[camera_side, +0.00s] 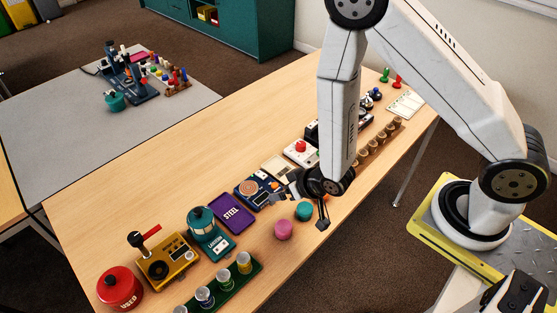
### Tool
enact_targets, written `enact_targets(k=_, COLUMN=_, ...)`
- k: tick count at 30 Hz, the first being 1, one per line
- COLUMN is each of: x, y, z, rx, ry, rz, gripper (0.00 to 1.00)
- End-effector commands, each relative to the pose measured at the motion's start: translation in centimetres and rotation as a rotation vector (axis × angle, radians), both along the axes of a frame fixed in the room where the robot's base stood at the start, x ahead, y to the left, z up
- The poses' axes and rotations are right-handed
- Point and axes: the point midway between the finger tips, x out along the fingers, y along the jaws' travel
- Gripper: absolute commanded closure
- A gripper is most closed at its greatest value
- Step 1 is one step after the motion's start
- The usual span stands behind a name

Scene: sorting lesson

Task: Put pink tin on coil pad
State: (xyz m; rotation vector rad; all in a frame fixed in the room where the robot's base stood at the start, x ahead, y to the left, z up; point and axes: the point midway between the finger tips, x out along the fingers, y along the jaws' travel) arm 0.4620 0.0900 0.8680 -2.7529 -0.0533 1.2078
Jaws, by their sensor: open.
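The pink tin (284,230) is a small round piece standing on the wooden table, in front of the row of devices. A teal tin (304,210) stands just behind and to its right, and a bit of an orange piece (328,198) shows beside my gripper. The coil pad seems to be the round copper-coloured spiral (254,187) on a dark blue device, behind and to the left of the pink tin; it looks bare. My gripper (322,223) points down to the right of the pink and teal tins, open and apart from the pink tin. Its fingers look empty.
A purple STEEL tray (232,213), a teal canister device (208,222), a yellow lever box (168,262) and a red USED pot (119,287) line the table leftward. A green vial rack (235,283) lies in front. A red-button box (291,156) stands behind.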

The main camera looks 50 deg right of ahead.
Motion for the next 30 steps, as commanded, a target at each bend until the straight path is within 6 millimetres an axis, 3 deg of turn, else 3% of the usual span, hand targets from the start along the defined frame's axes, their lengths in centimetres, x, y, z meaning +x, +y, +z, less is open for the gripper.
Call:
enact_targets(k=5, x=0.6, y=-1.2, z=3.0, rx=-0.016, ry=0.08, rz=-0.001, gripper=0.0)
enact_targets(k=14, x=-0.4, y=-3.7, z=7.8, rx=-0.051, ry=0.227, rz=0.015, gripper=0.0)
enact_targets(k=24, x=-3.6, y=-6.9, z=13.3, rx=-0.098, ry=0.389, rz=0.04, gripper=0.0)
enact_targets(k=30, x=-5.8, y=-8.4, z=15.6, rx=-0.119, ry=0.469, rz=0.05, gripper=0.0)
